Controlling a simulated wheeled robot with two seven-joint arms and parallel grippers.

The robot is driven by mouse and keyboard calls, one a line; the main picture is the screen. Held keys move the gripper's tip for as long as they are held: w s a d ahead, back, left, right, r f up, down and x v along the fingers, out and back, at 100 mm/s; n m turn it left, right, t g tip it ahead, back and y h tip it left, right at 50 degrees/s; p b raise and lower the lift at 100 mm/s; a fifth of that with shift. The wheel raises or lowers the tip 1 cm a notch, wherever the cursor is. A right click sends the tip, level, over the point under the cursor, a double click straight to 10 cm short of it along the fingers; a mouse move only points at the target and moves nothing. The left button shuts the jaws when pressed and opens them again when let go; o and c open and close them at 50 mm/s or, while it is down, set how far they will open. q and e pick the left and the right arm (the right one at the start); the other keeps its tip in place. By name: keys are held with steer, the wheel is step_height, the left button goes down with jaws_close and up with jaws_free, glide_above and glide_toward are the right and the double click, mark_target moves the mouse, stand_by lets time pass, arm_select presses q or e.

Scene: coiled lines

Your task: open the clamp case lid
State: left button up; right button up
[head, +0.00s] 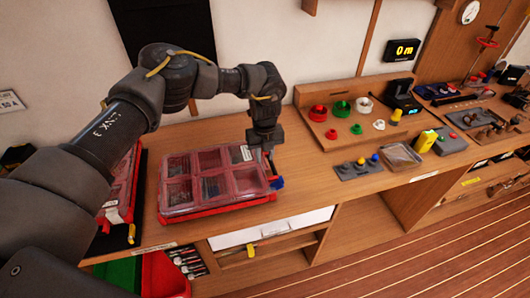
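The clamp case (212,208) lies on the wooden bench, with a red base and a clear reddish lid divided into compartments. The lid (207,160) lies over the base and looks closed. Small dark items show faintly through it. My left gripper (268,155) points down at the case's right edge, beside a small white label. Its fingertips are dark and small, and I cannot tell whether they touch the lid or how far apart they are. A blue piece (278,183) sits at the case's right side, just below the gripper. My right gripper is not in view.
Another red case (120,195) stands at the left, partly behind my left arm. A wooden tray (345,115) with red, green and white reels stands to the right. A block with knobs (357,170) is near the bench edge. Bare bench lies between it and the clamp case.

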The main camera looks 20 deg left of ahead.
arm_select(q)
steer(key=shift+w+f, duration=0.15)
jaws_close()
steer(key=shift+r, duration=0.2)
